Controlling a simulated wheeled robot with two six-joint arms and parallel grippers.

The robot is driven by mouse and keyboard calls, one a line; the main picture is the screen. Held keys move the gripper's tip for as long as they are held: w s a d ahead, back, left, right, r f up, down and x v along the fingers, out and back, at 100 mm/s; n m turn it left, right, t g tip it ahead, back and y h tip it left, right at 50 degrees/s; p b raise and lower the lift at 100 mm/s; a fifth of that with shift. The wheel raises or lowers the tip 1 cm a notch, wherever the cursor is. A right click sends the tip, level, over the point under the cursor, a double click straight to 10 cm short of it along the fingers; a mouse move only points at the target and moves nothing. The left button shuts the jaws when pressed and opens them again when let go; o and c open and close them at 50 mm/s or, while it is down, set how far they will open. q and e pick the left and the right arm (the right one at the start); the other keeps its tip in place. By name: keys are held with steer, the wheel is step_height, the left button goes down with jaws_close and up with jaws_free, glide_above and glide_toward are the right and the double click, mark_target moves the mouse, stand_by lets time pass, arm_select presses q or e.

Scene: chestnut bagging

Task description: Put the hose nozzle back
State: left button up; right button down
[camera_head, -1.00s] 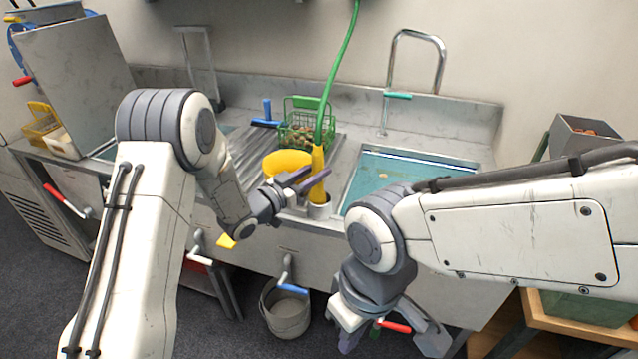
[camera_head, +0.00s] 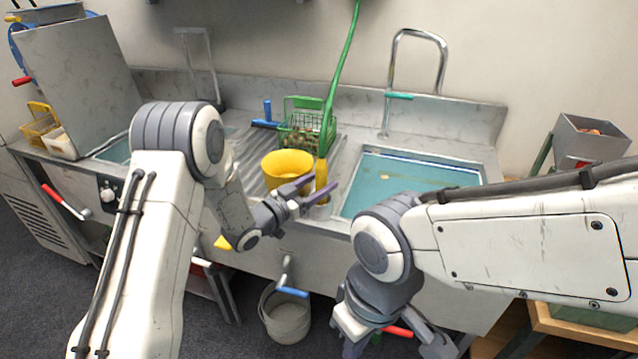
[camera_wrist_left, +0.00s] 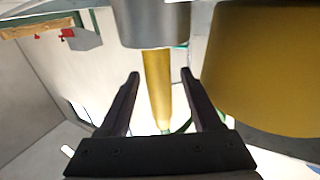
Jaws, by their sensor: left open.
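The yellow hose nozzle (camera_head: 321,172) stands upright at the front of the counter, its lower end in the grey cup-shaped holder (camera_head: 318,211). The green hose (camera_head: 344,55) rises from its top. My left gripper (camera_head: 318,188) is open at the nozzle, just above the holder. In the left wrist view the nozzle (camera_wrist_left: 157,85) shows between the two spread black fingers (camera_wrist_left: 160,76), and the holder (camera_wrist_left: 150,24) is at the top. Whether a finger touches the nozzle I cannot tell. My right gripper (camera_head: 392,343) is open and empty, low in front of the sink, its tips partly cut off.
A yellow bucket (camera_head: 285,166) stands close left of the nozzle, large in the left wrist view (camera_wrist_left: 265,65). A green basket (camera_head: 300,116) is behind it. The sink (camera_head: 405,180) lies to the right.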

arm_select(q)
steer(key=b+v, duration=0.2)
steer(key=v, duration=1)
steer(key=s+d+f+g+y, duration=0.1)
steer(key=s+d+g+y, duration=0.2)
steer(key=d+y, duration=0.3)
steer(key=s+a+r+n+g+y, duration=0.1)
steer(key=s+g+y, duration=0.4)
steer(key=s, duration=2.3)
steer(key=a+g, duration=0.1)
steer(key=g, duration=0.3)
steer(key=shift+s+r+n+g+y, duration=0.25)
steer(key=shift+r+n+g+y, duration=0.05)
steer(key=shift+g+y, duration=0.1)
